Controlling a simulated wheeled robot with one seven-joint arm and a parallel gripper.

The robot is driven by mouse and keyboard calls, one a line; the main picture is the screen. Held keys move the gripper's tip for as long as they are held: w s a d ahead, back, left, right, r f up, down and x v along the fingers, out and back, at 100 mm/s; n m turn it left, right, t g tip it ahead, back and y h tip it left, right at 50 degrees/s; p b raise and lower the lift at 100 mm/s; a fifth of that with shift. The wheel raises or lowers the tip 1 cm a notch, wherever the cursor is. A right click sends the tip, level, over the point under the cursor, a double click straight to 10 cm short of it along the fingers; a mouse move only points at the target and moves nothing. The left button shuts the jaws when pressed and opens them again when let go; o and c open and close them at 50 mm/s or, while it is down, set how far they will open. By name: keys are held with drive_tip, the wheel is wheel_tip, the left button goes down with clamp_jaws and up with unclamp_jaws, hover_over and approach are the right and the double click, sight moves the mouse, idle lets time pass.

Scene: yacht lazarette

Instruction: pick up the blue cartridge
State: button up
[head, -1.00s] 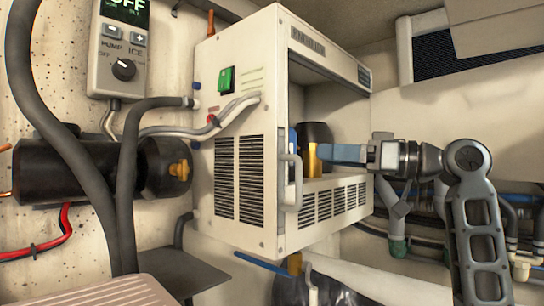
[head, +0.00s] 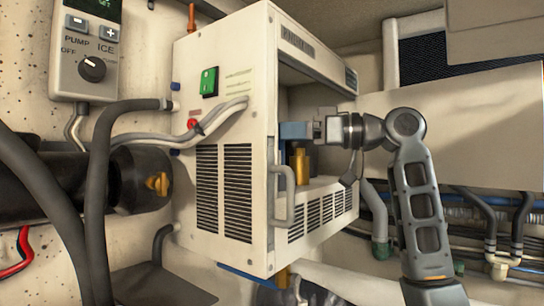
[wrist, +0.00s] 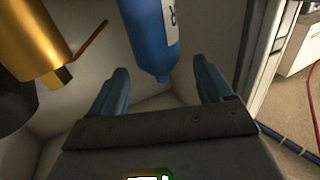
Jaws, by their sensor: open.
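The blue cartridge (wrist: 150,35) hangs down from the top edge of the wrist view, with a pale label on its right side and a narrower lower end. My gripper (wrist: 162,72) is open and empty, its two blue-grey fingers on either side of the line to the cartridge's lower end. I see no contact. In the head view my gripper (head: 296,130) reaches from the right into the open white cabinet (head: 222,175). There the cartridge cannot be told apart from the blue fingers and the door edge.
A brass cylinder (wrist: 32,38) with a thin copper tube is left of the cartridge; it also shows in the cabinet (head: 301,165). A dark rounded body (wrist: 15,100) lies below it. The cabinet's front edge with its handle (head: 284,195) and right wall bound the space.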

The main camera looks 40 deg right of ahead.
drive_tip(key=shift+w+a, duration=0.3)
drive_tip(key=shift+w, duration=0.2)
drive_tip(key=shift+c, duration=0.3)
clamp_jaws()
